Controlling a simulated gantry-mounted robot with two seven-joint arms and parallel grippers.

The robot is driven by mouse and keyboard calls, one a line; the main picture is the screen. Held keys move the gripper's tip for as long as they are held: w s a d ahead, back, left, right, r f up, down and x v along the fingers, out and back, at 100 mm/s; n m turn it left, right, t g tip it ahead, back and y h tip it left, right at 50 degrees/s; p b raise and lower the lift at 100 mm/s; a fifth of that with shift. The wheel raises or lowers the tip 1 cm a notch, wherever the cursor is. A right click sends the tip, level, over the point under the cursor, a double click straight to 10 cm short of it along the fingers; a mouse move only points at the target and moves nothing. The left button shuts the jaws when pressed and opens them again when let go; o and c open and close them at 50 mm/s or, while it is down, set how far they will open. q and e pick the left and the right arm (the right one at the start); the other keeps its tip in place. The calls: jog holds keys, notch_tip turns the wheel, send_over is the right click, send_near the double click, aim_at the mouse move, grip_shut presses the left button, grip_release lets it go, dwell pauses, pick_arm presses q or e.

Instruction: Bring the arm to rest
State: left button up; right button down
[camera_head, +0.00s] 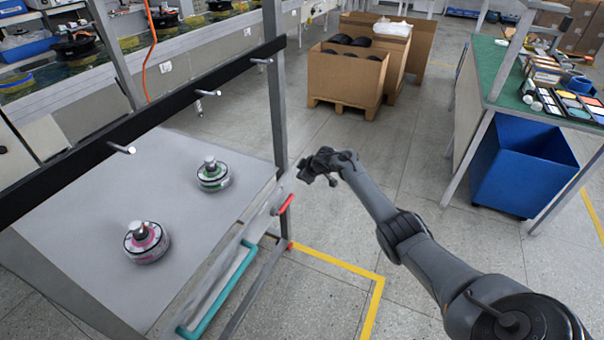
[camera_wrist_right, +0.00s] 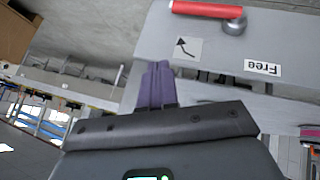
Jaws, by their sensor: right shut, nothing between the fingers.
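My right arm (camera_head: 400,235) reaches in from the lower right in the head view. Its gripper (camera_head: 304,178) is over the floor, just right of the grey workstation (camera_head: 75,225). In the right wrist view, the two purple fingers of the gripper (camera_wrist_right: 158,80) are together with nothing between them. A hub motor with a pink band (camera_head: 147,243) and one with a green band (camera_head: 213,175) stand apart on the workstation's top, left of the gripper. My left gripper is not in view.
A red handle (camera_head: 285,205) and a teal handle (camera_head: 217,290) are on the workstation's side; the red one also shows in the wrist view (camera_wrist_right: 206,10). Cardboard boxes (camera_head: 345,80) stand behind. A blue bin (camera_head: 520,170) is under the green-topped table at right. The floor between is clear.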

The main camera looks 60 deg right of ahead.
dwell(0.3)
jog(key=s+a+f+n+g+y+p, duration=0.1)
jog(key=s+a+f+g+p, duration=0.15)
jog(key=s+a+f, duration=0.55)
jog(key=s+a+f+n+g+p, duration=0.1)
jog(key=s+a+f+p, duration=0.2)
jog(key=s+a+f, duration=0.55)
jog(key=s+a+r+n+y+p, duration=0.1)
jog(key=s+a+r+p, duration=0.15)
jog(key=s+a, duration=0.65)
jog(key=s+a+r+p, duration=0.25)
jog(key=s+a, duration=0.25)
jog(key=a, duration=0.8)
jog(key=s+a+r+m+p, duration=0.25)
jog(key=a+r, duration=0.45)
jog(key=r, duration=0.4)
notch_tip(320, 180, up, 49)
jog(key=s+m+p, duration=0.1)
jog(key=p, duration=3.6)
jog(key=shift+a+f+m+y, duration=0.15)
jog(key=shift+a+m+y, duration=0.15)
jog(key=shift+a+m, duration=0.05)
